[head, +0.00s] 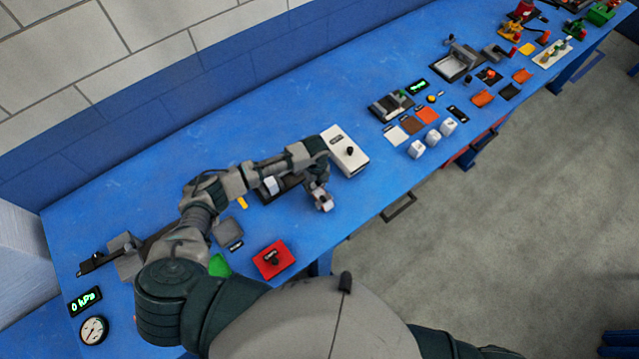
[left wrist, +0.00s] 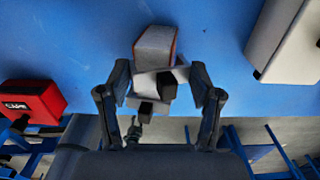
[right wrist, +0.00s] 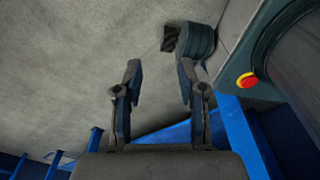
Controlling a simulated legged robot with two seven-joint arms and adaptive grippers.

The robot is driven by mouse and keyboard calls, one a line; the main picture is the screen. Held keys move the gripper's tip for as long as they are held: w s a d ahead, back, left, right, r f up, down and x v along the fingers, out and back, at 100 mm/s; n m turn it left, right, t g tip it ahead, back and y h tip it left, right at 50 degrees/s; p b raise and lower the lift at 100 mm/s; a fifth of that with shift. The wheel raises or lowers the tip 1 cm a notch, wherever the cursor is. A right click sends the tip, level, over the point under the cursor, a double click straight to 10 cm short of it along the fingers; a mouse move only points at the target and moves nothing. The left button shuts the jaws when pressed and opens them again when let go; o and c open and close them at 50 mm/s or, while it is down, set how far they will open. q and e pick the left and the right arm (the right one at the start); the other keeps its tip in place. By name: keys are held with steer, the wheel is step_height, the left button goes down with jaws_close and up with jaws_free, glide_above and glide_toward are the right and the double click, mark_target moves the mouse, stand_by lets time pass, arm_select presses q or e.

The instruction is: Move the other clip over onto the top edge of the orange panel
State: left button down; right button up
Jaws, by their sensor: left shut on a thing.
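My left gripper (head: 322,203) is over the front part of the blue table, just left of the white box. In the left wrist view its fingers (left wrist: 160,105) are apart around a light grey piece (left wrist: 148,78) with black blocks on it. A pale block with thin orange edges (left wrist: 154,45) shows directly beyond. I cannot tell whether these are one thing, or which part is the clip. Flat orange pieces (head: 428,115) lie farther right; I cannot tell which is the orange panel. My right gripper (right wrist: 155,75) is open and empty, with floor behind it.
The white box with a black knob (head: 345,152) stands beside my left gripper. A red box (head: 273,260) is near the front edge. White cubes (head: 432,138) stand to the right. A gauge (head: 94,330) is at the left end. The table's back strip is clear.

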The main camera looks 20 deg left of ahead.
arm_select(q)
steer(key=shift+s+a+f, duration=0.1)
steer(key=shift+a+f, duration=0.2)
steer(key=shift+a, duration=0.35)
steer(key=shift+c, duration=1.9)
jaws_free()
steer(key=shift+o, duration=1.3)
steer(key=shift+w+f, duration=0.1)
steer(key=shift+w, duration=0.15)
steer(key=shift+w+d, duration=0.2)
steer(key=shift+o, duration=0.6)
steer(key=shift+s+d+r, duration=0.15)
steer(key=shift+d+r, duration=0.05)
steer(key=shift+r, duration=0.05)
arm_select(e)
steer(key=shift+w+a+r, duration=0.1)
steer(key=shift+a, duration=0.3)
steer(key=shift+r, duration=0.1)
